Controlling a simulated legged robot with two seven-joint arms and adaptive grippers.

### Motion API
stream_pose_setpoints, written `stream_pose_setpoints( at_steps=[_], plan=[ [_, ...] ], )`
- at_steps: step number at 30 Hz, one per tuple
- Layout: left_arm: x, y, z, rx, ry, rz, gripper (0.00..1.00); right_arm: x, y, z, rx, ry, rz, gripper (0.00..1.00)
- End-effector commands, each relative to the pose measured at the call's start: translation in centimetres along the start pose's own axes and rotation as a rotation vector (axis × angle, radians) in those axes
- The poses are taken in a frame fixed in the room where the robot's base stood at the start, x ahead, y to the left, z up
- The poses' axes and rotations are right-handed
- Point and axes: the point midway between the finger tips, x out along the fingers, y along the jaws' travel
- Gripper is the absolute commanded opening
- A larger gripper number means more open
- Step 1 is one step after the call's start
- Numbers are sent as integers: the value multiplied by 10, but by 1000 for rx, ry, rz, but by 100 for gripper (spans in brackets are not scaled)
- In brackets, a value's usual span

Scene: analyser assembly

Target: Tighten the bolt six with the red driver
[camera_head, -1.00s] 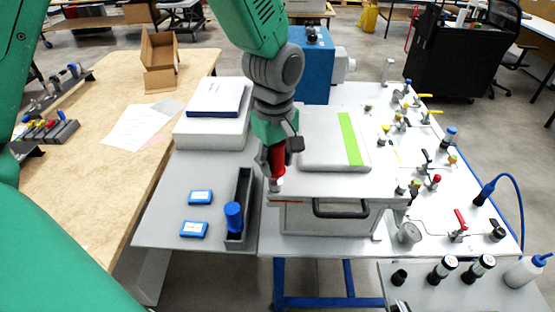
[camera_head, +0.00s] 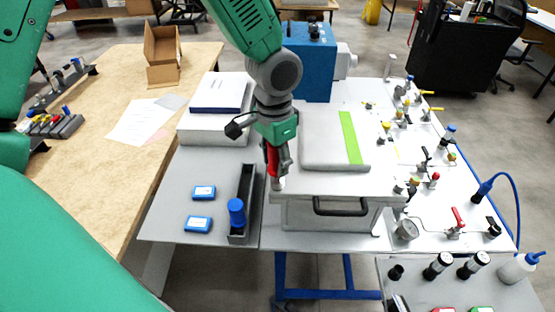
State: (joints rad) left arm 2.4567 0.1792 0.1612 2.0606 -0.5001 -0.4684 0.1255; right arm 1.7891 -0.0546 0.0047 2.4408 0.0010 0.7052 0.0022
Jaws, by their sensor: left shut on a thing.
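My left gripper (camera_head: 276,152) is shut on the red driver (camera_head: 273,161), which points down with its lower end at the left front corner of the grey analyser box (camera_head: 345,196). A small pale tip (camera_head: 278,184) shows below the red handle. Whether it touches a bolt there is too small to tell, and bolt six cannot be picked out. My right gripper is not in view.
A dark narrow tray (camera_head: 246,185) with a blue-capped item (camera_head: 237,212) stands left of the box. Two blue packs (camera_head: 198,224) lie on the grey panel. Valves and gauges (camera_head: 407,229) crowd the right side. A blue machine (camera_head: 310,62) stands behind.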

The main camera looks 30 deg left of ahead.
Motion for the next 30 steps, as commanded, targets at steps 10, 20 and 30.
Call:
stream_pose_setpoints(
  at_steps=[10,20,30],
  plan=[
    [-1,0,-1,20,2,-1,49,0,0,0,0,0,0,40],
    [0,0,-2,20,0,-9,49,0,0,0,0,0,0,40],
    [0,1,-4,18,1,-24,46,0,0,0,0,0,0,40]
  ],
)
